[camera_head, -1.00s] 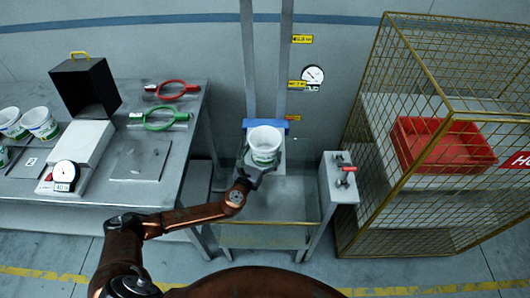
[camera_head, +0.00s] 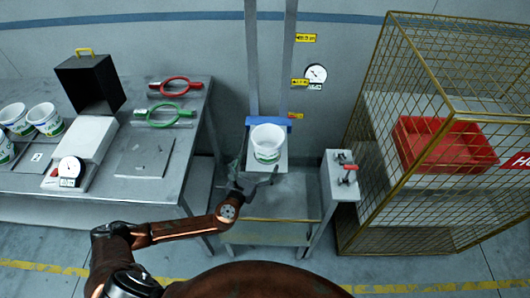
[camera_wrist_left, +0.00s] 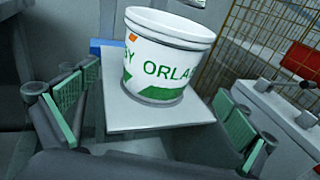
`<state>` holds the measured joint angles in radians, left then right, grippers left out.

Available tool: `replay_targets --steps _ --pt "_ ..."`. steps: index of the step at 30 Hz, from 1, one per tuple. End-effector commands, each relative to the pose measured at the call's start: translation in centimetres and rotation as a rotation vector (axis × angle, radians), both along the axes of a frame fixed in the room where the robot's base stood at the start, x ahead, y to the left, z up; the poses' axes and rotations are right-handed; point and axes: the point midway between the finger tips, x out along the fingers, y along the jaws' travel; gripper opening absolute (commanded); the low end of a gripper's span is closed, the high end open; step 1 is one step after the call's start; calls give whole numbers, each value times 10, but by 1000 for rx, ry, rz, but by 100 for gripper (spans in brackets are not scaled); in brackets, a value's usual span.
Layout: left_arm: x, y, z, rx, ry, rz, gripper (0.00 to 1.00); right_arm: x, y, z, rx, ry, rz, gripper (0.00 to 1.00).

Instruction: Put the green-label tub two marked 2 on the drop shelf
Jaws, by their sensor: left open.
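A white tub with green lettering and a small orange patch stands upright on a small pale shelf; the tub (camera_head: 268,143) shows in the head view, and its lettering reads in part "ORLA" in the left wrist view (camera_wrist_left: 168,55). No 2 can be read on it. The shelf (camera_head: 281,168) has a blue back edge and sits at two vertical rails; its bare front shows in the left wrist view (camera_wrist_left: 140,118). My left gripper (camera_head: 257,174) is open in front of the tub, its green-padded fingers (camera_wrist_left: 153,120) apart and clear of it. My right gripper is not in view.
Several similar tubs (camera_head: 44,119) stand on the left table (camera_head: 110,196), with a dial scale, black box and red and green hoops. A grey stand (camera_head: 337,188) with a red-handled clamp is right of the shelf. A wire cage (camera_head: 395,205) holds a red crate (camera_head: 470,152).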

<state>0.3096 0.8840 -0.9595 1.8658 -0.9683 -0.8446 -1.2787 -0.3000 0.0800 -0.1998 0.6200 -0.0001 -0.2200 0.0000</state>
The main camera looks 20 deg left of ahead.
Motion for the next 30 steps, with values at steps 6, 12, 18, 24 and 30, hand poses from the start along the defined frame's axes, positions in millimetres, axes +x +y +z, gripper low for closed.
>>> replay_targets --steps 6,12,18,24,30 --pt "-35 3 4 0 1 0 100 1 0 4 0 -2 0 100" --pt "-46 5 5 0 -1 1 100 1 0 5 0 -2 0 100" --pt "-46 5 5 0 -1 1 100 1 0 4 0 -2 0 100" --pt "-46 5 5 0 -1 1 100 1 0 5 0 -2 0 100" --pt "-46 5 5 0 -1 1 100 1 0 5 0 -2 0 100"
